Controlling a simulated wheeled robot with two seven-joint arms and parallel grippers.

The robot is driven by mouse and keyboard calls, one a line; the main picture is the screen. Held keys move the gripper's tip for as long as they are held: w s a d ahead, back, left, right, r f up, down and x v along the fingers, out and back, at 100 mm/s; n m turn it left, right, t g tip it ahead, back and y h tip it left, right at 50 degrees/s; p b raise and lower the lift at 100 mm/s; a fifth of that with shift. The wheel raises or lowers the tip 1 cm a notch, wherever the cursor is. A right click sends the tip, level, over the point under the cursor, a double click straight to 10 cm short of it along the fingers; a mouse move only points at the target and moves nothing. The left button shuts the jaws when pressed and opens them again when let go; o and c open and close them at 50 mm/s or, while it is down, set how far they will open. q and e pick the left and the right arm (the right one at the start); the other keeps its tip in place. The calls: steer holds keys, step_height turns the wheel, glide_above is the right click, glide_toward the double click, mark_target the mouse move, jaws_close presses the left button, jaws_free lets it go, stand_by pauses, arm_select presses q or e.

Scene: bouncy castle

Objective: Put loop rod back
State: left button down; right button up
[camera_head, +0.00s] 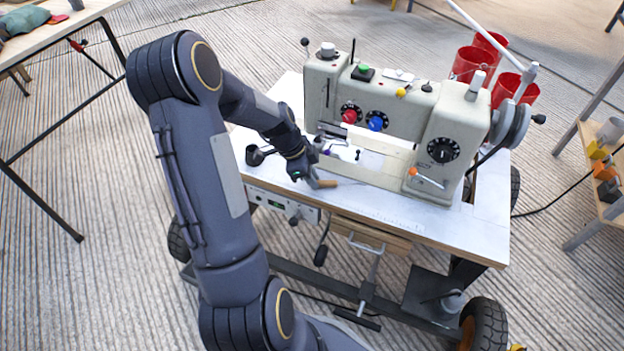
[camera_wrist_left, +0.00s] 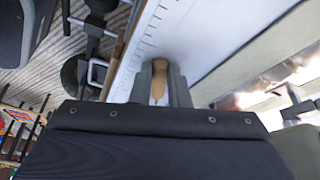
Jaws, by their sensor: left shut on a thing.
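The loop rod (camera_head: 327,184) has a tan wooden handle, and a thin pale shaft seems to run right from it over the white table top. My left gripper (camera_head: 313,179) is shut on the handle, low over the table in front of the sewing machine (camera_head: 385,125). I cannot tell whether the rod touches the table. My right gripper is out of view.
A dark cup-like holder (camera_head: 256,155) is at the table's left end. The machine's body stands close behind my gripper. Red cones or cups (camera_head: 472,65) stand behind the machine. The table's front strip (camera_head: 420,222) is clear. A wooden drawer (camera_head: 372,236) hangs below the front edge.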

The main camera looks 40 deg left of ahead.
arm_select(q)
steer(key=shift+f, duration=0.15)
steer(key=c, duration=1.4)
jaws_free()
steer(key=shift+a+r, duration=0.1)
steer(key=shift+r, duration=0.45)
steer(key=p+v, duration=0.4)
steer(key=v, duration=0.7)
steer(key=s+d+r+n, duration=0.2)
steer(key=d+r, duration=0.4)
steer(key=s+d+r+n+t, duration=0.1)
steer(key=s+d+n, duration=0.2)
steer(key=s+d, duration=0.1)
steer(key=s+d+r+n+t, duration=0.1)
steer(key=s+d+r+n, duration=0.1)
steer(key=s+d, duration=0.3)
steer(key=s+d+r+n, duration=0.1)
steer(key=s+d+n, duration=0.3)
steer(key=d, duration=0.3)
steer(key=shift+s+r+n+t, duration=0.2)
steer(key=shift+s+n+t, duration=0.2)
